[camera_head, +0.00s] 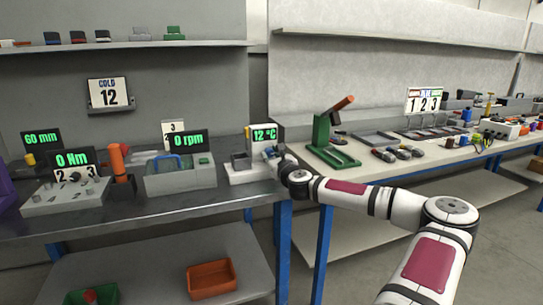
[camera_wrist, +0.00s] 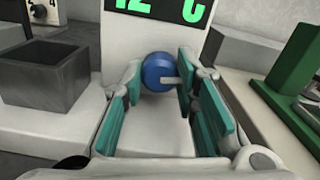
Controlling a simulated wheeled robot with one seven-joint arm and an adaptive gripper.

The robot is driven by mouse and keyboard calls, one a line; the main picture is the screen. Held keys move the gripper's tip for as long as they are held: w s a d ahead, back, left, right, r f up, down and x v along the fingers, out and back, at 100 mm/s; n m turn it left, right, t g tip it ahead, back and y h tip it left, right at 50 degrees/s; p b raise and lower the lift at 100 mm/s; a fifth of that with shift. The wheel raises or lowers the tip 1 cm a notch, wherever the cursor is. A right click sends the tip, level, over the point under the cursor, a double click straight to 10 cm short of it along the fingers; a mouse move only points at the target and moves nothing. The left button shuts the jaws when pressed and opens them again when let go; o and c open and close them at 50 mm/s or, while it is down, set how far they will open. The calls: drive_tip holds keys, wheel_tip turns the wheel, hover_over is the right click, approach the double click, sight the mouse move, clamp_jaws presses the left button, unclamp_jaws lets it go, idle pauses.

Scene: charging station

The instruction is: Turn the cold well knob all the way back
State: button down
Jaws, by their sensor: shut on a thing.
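The cold well (camera_head: 248,165) is a pale unit at the right end of the dark bench, with a display (camera_head: 264,135) reading 12 °C in green. Its grey square well (camera_wrist: 45,80) shows at the left in the wrist view. The blue round knob (camera_wrist: 158,72) with a pale pointer is on the unit's front below the display. My gripper (camera_wrist: 158,85) has its teal-padded fingers on both sides of the knob, shut on it. In the head view my gripper (camera_head: 277,155) hides the knob. A sign (camera_head: 108,92) on the wall reads COLD 12.
A green press (camera_head: 322,135) with a red handle stands close to the right on the pale bench. A grey unit (camera_head: 182,178) with a 0 rpm display stands just left.

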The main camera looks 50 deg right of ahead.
drive_tip(key=n, duration=0.7)
drive_tip(key=shift+r, duration=0.1)
drive_tip(key=n, duration=0.4)
drive_tip(key=shift+p, duration=0.4)
drive_tip(key=shift+n, duration=2.2)
drive_tip(key=c, duration=1.2)
unclamp_jaws()
drive_tip(key=shift+a, duration=0.1)
drive_tip(key=shift+c, duration=0.2)
drive_tip(key=shift+f, duration=0.2)
drive_tip(key=shift+f, duration=0.1)
